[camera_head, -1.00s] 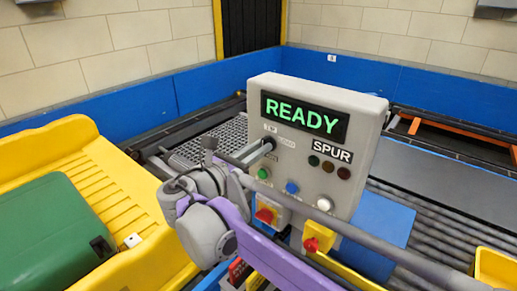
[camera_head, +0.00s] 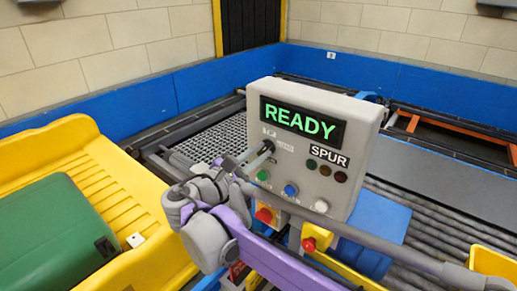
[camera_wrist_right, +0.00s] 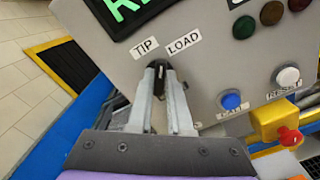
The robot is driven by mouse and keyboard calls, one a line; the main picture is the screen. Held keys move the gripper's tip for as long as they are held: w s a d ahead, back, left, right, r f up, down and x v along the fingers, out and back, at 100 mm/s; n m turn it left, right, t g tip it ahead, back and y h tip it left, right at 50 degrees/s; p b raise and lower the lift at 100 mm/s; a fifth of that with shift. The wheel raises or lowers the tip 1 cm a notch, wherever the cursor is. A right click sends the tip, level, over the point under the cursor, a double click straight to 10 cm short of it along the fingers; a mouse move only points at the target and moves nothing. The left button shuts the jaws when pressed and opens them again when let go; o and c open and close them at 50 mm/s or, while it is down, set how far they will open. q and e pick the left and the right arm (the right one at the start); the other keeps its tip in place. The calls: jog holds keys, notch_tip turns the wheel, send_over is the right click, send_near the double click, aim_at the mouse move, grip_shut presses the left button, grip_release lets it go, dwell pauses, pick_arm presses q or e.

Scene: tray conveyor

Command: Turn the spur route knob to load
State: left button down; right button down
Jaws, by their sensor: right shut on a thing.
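The grey control box (camera_head: 340,185) carries a screen reading READY (camera_head: 302,120) and a SPUR label (camera_head: 329,155). The small black route knob (camera_head: 268,146) sits on its front face, under two small labels. In the right wrist view the knob (camera_wrist_right: 158,69) lies below and between the TIP label (camera_wrist_right: 145,47) and the LOAD label (camera_wrist_right: 183,43). My right gripper (camera_head: 262,151) is shut on the knob, its two fingers (camera_wrist_right: 160,84) on either side of it. The fingers hide part of the knob, and I cannot tell which label it points to. My left gripper is not in view.
Near the fingers are a green button (camera_head: 262,175), a blue button (camera_head: 291,189), a white button (camera_head: 321,206) and two red knobs on yellow mounts (camera_head: 265,215) (camera_head: 309,244). A yellow tipper with a green case (camera_head: 50,235) stands left. Rollers (camera_head: 440,225) run right.

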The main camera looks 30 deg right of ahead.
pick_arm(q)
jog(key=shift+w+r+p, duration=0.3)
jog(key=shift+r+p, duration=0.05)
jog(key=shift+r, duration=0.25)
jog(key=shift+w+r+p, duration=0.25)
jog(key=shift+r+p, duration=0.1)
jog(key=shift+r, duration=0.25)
pick_arm(e)
jog(key=m, duration=0.4)
jog(key=shift+m, duration=0.4)
jog(key=shift+s+f, duration=0.1)
jog(key=c, duration=0.8)
grip_release()
jog(key=shift+c, duration=0.2)
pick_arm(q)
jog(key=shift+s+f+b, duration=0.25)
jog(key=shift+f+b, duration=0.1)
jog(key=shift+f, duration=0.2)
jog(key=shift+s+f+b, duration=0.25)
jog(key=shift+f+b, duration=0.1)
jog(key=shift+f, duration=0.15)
pick_arm(e)
jog(key=v, duration=1)
jog(key=shift+s+a, duration=0.15)
jog(key=shift+a, duration=0.2)
